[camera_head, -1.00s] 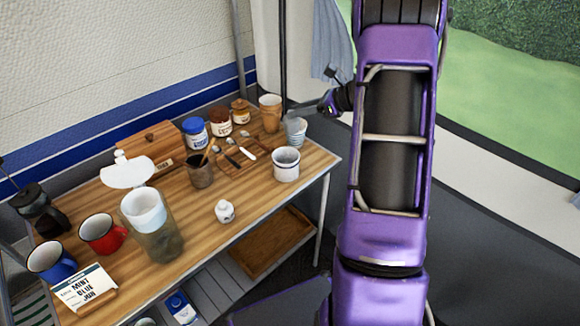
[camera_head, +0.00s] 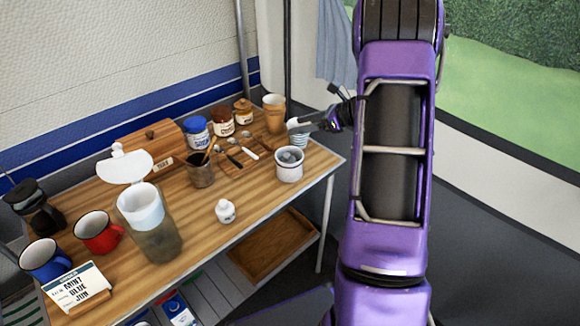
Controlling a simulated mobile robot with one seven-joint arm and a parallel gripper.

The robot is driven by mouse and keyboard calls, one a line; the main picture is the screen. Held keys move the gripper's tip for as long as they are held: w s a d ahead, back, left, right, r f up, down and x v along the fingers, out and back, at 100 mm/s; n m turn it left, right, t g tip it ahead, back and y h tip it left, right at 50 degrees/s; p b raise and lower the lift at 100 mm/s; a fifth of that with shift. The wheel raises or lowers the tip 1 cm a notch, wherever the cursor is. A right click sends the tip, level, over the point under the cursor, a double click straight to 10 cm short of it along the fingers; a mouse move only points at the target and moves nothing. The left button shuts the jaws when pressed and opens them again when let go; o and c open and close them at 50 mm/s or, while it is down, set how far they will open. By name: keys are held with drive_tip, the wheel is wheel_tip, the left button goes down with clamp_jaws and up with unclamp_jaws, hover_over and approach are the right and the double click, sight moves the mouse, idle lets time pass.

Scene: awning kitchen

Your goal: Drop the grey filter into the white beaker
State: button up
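A white beaker (camera_head: 289,171) with a dark rim stands upright near the right end of the wooden table. Small rounded grey shapes (camera_head: 290,156) show inside its mouth; they may be the grey filter, but they are too small to tell. My gripper (camera_head: 303,126) reaches in from the right, behind and above the beaker and apart from it. Its pale fingertips overlap a pale striped cup (camera_head: 299,140) in the picture. The finger gap is too small to read, and I see no object clearly held in it.
A stack of tan cups (camera_head: 274,114) and several lidded jars (camera_head: 222,121) stand behind. A small white pot (camera_head: 225,211) stands in front. A tall jar (camera_head: 160,244) with a white insert, a red mug (camera_head: 97,232) and a blue mug (camera_head: 46,260) are left.

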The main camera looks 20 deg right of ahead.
drive_tip(key=v, duration=1.7)
drive_tip(key=shift+s+d+p, duration=0.15)
drive_tip(key=shift+d+p, duration=0.05)
drive_tip(key=shift+p, duration=0.25)
